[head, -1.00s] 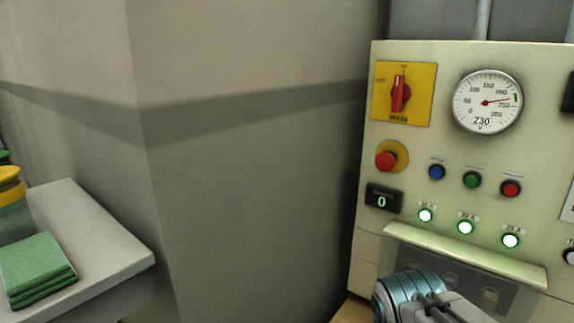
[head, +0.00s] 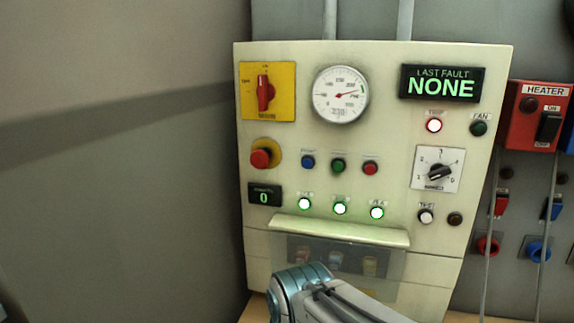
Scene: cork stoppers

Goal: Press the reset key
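A cream control panel (head: 390,110) stands ahead in the head view. A row of small keys sits at its middle: a blue key (head: 308,162), a green key (head: 338,166) and a red key (head: 370,168). Their labels are too blurred to read, so I cannot tell which is the reset key. A larger red mushroom button (head: 261,159) on a yellow disc is to their left. My arm reaches in from the bottom, below the keys and in front of the panel's lower window. My gripper's fingers are not visible.
A lip (head: 340,231) juts out below three lit green-ringed lamps. A red heater box (head: 540,115) and hanging cables are at right. A bare wall is at left.

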